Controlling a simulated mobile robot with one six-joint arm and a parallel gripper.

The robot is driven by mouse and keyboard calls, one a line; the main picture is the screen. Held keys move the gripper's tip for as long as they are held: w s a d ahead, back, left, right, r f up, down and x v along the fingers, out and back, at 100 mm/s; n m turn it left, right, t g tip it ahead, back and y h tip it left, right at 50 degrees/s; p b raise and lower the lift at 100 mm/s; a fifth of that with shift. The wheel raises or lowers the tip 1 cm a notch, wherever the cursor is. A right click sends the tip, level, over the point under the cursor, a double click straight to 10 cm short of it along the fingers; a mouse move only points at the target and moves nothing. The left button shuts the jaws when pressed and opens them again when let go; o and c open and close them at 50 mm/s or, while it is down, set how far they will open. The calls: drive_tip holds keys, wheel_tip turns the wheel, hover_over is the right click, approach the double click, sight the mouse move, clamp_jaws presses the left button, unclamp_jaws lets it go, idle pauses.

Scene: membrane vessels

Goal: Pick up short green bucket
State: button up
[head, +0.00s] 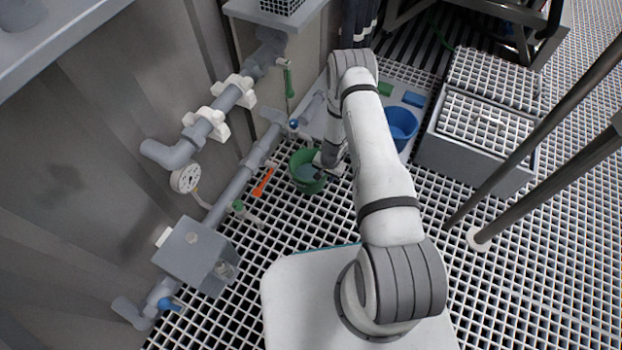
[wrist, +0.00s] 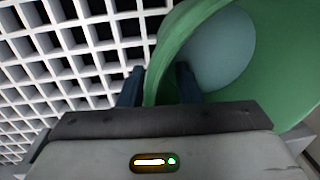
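The short green bucket (head: 301,181) stands on the white floor grating beside the wall pipes, with a grey-blue inside bottom. In the wrist view the green bucket (wrist: 283,82) fills the upper right, its curved wall running down between my fingers. My gripper (head: 322,164) is at the right side of the bucket in the head view, partly hidden by my arm. In the wrist view my gripper (wrist: 160,82) has its two dark blue fingers apart, one outside the bucket wall and one inside. The fingers look open around the rim, without a clear grip on it.
A blue bucket (head: 402,124) stands behind my arm to the right, near a grey box with a grating top (head: 483,125). Grey pipes (head: 232,187) with valves run along the left wall. An orange-handled tool (head: 263,182) is left of the green bucket. Open grating lies at right.

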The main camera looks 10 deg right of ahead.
drive_tip(key=shift+f, duration=0.15)
clamp_jaws()
idle(0.4)
